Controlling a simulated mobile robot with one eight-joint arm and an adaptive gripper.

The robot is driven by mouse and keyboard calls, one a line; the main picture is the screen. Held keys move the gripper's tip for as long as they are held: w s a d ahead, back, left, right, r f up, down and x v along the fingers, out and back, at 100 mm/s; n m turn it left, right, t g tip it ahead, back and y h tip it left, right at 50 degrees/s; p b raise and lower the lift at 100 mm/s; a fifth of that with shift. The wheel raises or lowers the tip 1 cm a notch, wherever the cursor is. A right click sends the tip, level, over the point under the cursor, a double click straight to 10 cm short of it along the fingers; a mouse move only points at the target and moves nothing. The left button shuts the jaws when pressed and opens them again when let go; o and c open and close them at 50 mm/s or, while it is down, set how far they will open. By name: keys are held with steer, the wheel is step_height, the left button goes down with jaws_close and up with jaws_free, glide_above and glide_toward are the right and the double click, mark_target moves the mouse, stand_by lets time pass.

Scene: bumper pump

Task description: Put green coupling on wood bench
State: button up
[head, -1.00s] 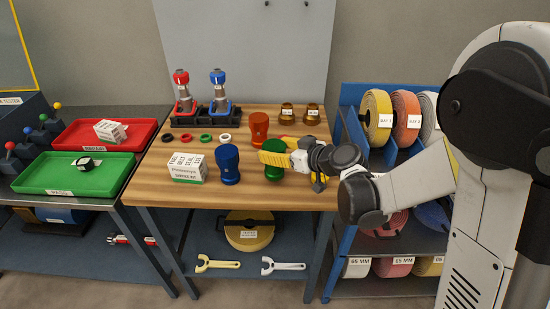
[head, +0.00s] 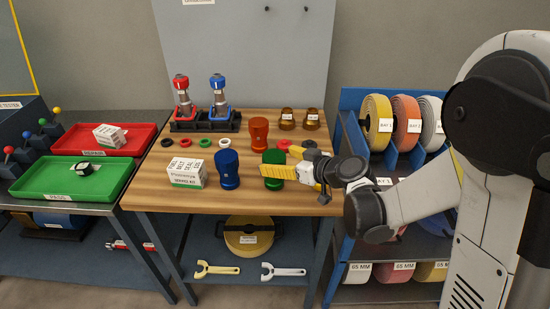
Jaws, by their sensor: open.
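The green coupling (head: 274,157) stands upright on the wood bench (head: 240,203), towards its right front. My gripper (head: 272,171) reaches in from the right, with its yellow fingers level at the coupling's mid-height. The near finger crosses in front of the coupling, so green shows above and below it. The jaws are open.
A blue coupling (head: 228,170) stands to the left and an orange one (head: 259,132) behind. A white box (head: 187,173) is at the front left. Several rings and two brass fittings (head: 287,118) lie farther back. A green tray (head: 75,178) is on the left table.

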steer(key=s+d+r+m+g+h, duration=0.1)
steer(key=s+d+r+m+h, duration=0.1)
steer(key=s+d, duration=0.3)
steer(key=s+d+r+m+g+h+p, duration=0.1)
steer(key=s+d+r+m+h, duration=0.2)
steer(key=s, duration=0.9)
steer(key=s+d+r+m+h+p, duration=0.1)
steer(key=s+d+r+m+h, duration=0.2)
steer(key=s+d, duration=0.6)
steer(key=shift+m+g+h, duration=0.3)
steer(key=shift+g+h, duration=0.1)
steer(key=shift+h, duration=0.2)
